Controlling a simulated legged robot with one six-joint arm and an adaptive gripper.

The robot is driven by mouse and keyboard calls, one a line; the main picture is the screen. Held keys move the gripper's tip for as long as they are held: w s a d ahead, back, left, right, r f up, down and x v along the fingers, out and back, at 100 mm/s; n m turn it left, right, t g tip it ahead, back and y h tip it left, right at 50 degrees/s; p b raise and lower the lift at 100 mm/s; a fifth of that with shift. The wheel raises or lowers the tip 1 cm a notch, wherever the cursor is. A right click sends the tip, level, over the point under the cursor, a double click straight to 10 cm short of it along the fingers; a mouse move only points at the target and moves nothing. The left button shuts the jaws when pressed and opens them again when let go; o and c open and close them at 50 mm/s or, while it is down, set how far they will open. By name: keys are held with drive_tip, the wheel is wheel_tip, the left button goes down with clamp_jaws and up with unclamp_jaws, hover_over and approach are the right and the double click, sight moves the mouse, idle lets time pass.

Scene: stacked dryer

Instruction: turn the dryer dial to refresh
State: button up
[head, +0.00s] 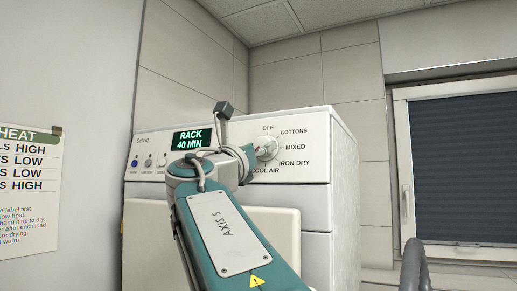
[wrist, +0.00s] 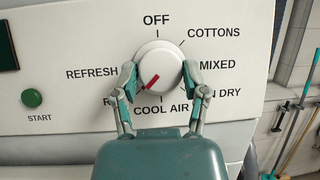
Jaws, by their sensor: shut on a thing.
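The white round dial (wrist: 160,58) is on the dryer's panel, with its red mark pointing down-left towards a label starting with R, mostly hidden by my finger. REFRESH (wrist: 92,73) is printed left of the dial, above that label. My gripper (wrist: 160,77) has one finger on each side of the dial and is shut on it. In the head view the dial (head: 267,148) is partly behind my gripper (head: 253,153). The display (head: 188,139) reads RACK 40 MIN.
The white dryer (head: 343,160) stands in a tiled corner. A green START button (wrist: 32,98) is left of the dial. A heat chart (head: 28,185) hangs on the left wall. A window with a dark blind (head: 465,165) is at the right.

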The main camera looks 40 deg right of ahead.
drive_tip(key=shift+w+f+m+g, duration=0.1)
drive_tip(key=shift+w+m+g, duration=0.05)
drive_tip(key=shift+m+g, duration=0.5)
drive_tip(key=shift+w+m+g+y, duration=0.1)
drive_tip(key=shift+m+g+y, duration=0.1)
drive_tip(key=shift+m+g, duration=1.3)
drive_tip(key=shift+w+m+g+y, duration=0.15)
drive_tip(key=shift+m+g, duration=0.6)
drive_tip(key=shift+m, duration=1.5)
drive_tip(key=shift+m+g+y, duration=0.25)
drive_tip(key=shift+m+g, duration=0.85)
drive_tip(key=shift+m, duration=1.1)
drive_tip(key=o, duration=1.2)
drive_tip(key=shift+c, duration=0.2)
